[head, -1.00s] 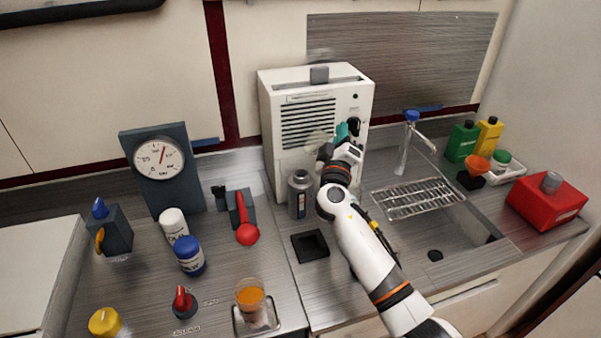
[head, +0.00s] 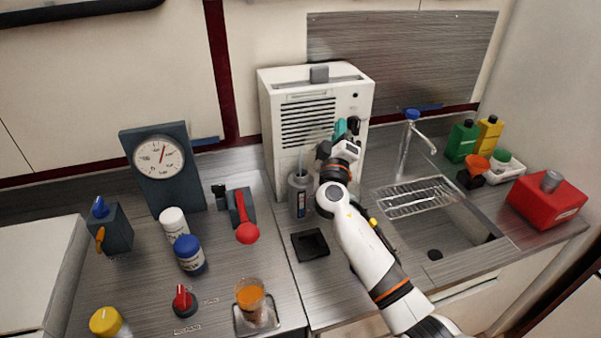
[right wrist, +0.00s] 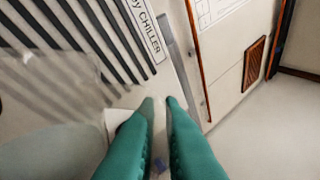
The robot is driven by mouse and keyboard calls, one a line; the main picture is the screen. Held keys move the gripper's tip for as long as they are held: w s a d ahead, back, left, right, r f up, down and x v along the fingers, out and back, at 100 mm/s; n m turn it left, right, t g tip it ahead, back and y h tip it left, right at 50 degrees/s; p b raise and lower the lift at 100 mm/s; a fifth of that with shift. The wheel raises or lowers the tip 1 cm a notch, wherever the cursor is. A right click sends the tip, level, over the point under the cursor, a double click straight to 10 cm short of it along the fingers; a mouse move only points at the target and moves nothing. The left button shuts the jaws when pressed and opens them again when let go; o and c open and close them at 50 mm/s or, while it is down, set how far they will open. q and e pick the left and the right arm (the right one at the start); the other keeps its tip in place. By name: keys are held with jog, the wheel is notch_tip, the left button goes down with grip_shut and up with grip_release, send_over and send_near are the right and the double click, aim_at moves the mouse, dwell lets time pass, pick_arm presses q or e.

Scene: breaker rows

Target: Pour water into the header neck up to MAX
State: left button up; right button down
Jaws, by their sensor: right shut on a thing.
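The header (head: 299,205) is a grey cylinder with a narrow open neck (head: 300,178) and a dark level strip on its front. It stands upright before the white chiller (head: 272,120). My right gripper (head: 341,129), with teal fingers, is up and to the right of the neck, close to the chiller's front. It is shut on a clear jug (head: 316,136), which is faint and looks tilted toward the neck. The jug also shows in the right wrist view (right wrist: 50,85), left of my fingertips (right wrist: 160,100). A thin bluish stream drops into the neck. The water level is too small to read.
A black square tray (head: 310,244) lies in front of the header. The sink with a wire rack (head: 415,197) and tap (head: 405,145) is to the right. A red-handled valve (head: 246,232) and a gauge (head: 160,158) stand to the left.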

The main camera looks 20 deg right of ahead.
jog(key=shift+w+d, duration=0.1)
jog(key=shift+w, duration=0.05)
jog(key=shift+a+r, duration=0.2)
jog(key=shift+d+n, duration=0.15)
jog(key=shift+n, duration=0.15)
dwell(0.3)
jog(key=shift+a+r, duration=0.1)
jog(key=shift+a, duration=0.15)
jog(key=shift+d, duration=0.15)
